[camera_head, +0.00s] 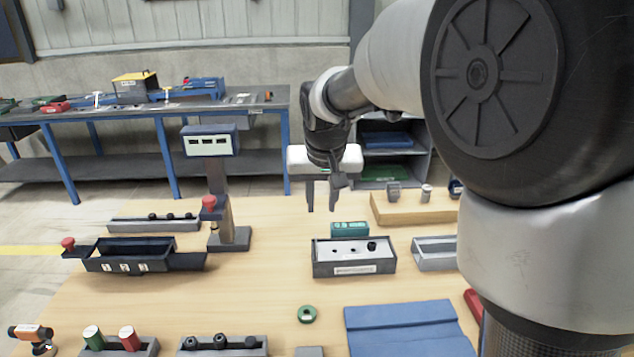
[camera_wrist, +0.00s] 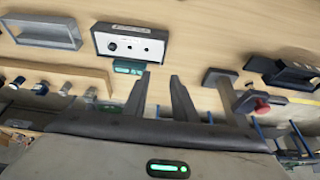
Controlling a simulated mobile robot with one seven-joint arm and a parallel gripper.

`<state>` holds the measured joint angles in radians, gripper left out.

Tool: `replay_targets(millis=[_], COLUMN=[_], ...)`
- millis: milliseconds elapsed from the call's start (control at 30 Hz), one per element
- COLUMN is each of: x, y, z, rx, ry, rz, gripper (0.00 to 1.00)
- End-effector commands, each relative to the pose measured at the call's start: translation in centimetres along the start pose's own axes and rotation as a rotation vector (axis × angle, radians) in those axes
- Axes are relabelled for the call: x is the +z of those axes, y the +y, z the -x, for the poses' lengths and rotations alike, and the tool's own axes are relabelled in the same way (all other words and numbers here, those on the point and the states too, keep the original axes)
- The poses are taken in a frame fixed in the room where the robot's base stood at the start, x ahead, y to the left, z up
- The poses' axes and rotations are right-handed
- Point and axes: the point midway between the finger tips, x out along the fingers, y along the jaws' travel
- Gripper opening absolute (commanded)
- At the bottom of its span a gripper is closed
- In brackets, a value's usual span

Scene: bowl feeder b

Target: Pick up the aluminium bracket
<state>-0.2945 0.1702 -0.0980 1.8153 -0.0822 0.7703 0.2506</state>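A small grey metal part that looks like the aluminium bracket (camera_head: 393,190) stands on a wooden board at the back right of the table in the head view. In the wrist view it seems to be the grey piece (camera_wrist: 90,95) at the board's end nearest my fingers. My gripper (camera_head: 321,207) points down above the back of the table, left of that part and apart from it. In the wrist view its two fingers (camera_wrist: 160,76) are spread with nothing between them.
The wooden board (camera_head: 405,212) also bears a silver cylinder (camera_head: 427,193) and a dark blue part (camera_head: 456,188). A green box (camera_head: 349,229) and a grey block with holes (camera_head: 354,268) stand in front of my gripper. A dark post (camera_head: 224,200) stands to the left.

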Motion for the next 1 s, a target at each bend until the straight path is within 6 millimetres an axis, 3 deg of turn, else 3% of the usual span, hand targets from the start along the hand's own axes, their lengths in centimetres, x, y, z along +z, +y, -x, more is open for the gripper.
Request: replay_targets(millis=[233,600,1000], x=[-0.4,-0.4,-0.3], y=[-0.5,-0.4,-0.5], z=[-3.5,-11.3,-15.1], rx=[0.005,0.005,0.005], ry=[-0.006,-0.006,-0.006], rz=[0.001,0.001,0.001], gripper=[0.25,0.25,0.25])
